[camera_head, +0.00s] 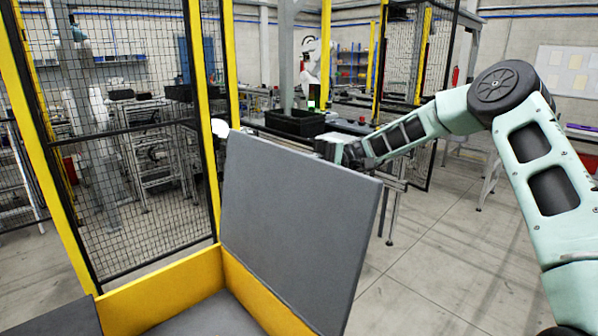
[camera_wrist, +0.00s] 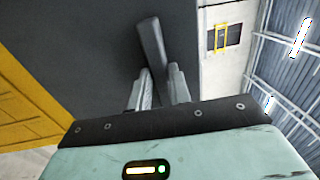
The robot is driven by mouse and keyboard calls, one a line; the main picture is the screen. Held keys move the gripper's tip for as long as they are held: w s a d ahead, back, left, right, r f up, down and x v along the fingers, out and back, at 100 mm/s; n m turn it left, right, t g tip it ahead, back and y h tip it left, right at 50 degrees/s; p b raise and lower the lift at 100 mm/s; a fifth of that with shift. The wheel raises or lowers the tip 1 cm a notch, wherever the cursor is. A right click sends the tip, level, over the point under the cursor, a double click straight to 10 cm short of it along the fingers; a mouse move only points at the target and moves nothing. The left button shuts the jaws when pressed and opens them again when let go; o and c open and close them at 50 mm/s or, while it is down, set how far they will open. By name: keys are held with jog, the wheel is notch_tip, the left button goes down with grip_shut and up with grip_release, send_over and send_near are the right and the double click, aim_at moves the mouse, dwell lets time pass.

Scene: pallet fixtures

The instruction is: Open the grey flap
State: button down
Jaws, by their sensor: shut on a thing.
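The grey flap (camera_head: 295,225) stands raised, nearly upright, along the right-hand wall of a yellow box (camera_head: 185,290). Its lower edge meets the box wall. My gripper (camera_head: 328,150) is behind the flap's upper edge, and its fingertips are hidden there. In the wrist view, the flap's dark underside or outer face (camera_wrist: 85,45) fills the left. A dark grey bar-shaped handle (camera_wrist: 151,42) stands out from it, and my gripper's two fingers (camera_wrist: 158,82) are closed around the bar's near end.
A yellow-framed mesh fence (camera_head: 130,130) stands behind and left of the box. A second flat grey panel (camera_head: 50,318) lies at the lower left. A black bin (camera_head: 295,123) sits behind the flap. Open floor (camera_head: 440,260) lies to the right.

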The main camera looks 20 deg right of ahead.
jog(key=shift+f, duration=0.3)
jog(key=c, duration=1.3)
grip_release()
jog(key=b+v, duration=0.6)
jog(key=v, duration=1.1)
jog(key=shift+d, duration=0.2)
jog(key=shift+d, duration=0.1)
